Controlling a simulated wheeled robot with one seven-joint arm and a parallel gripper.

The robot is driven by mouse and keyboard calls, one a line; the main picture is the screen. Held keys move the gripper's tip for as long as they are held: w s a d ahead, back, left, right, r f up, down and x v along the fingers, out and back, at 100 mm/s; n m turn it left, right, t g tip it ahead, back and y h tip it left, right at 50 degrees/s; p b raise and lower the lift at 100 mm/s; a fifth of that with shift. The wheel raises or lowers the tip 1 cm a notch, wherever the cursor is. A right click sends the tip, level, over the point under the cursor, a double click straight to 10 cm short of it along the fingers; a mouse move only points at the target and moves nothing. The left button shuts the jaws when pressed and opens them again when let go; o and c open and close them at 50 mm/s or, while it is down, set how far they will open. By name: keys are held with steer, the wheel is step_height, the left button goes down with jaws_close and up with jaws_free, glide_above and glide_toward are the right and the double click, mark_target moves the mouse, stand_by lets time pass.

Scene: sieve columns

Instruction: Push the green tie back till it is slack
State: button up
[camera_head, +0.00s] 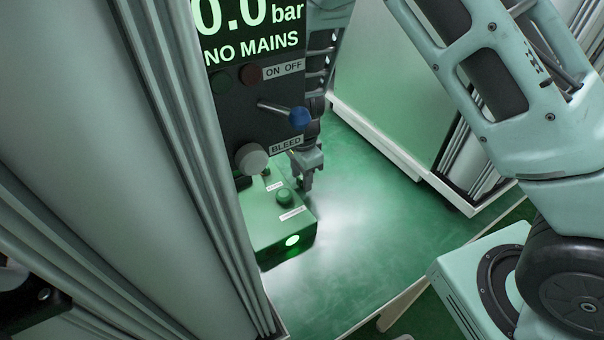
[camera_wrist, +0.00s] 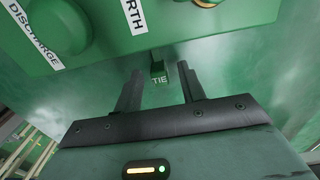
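The green tie (camera_wrist: 158,73) is a small green block marked "TIE" that sticks out below the edge of a green box (camera_wrist: 100,35) in the wrist view. I cannot make out the tie in the head view. My gripper (camera_wrist: 161,82) is open, with its two dark fingers apart and the tie showing in the gap between them. I cannot tell whether either finger touches the tie. In the head view my gripper (camera_head: 306,181) hangs at the right rear of the green box (camera_head: 268,225).
The box carries a green button (camera_head: 284,196) and a lit green lamp (camera_head: 292,240). Above it a dark panel (camera_head: 230,125) reads "0.0 bar NO MAINS" and has a blue-knobbed lever (camera_head: 298,117) and a grey BLEED knob (camera_head: 251,158). The green floor (camera_head: 370,215) to the right is clear.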

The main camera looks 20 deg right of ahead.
step_height(320, 180, up, 17)
steer(key=shift+r+p, duration=0.2)
steer(key=shift+p, duration=0.1)
stand_by(0.3)
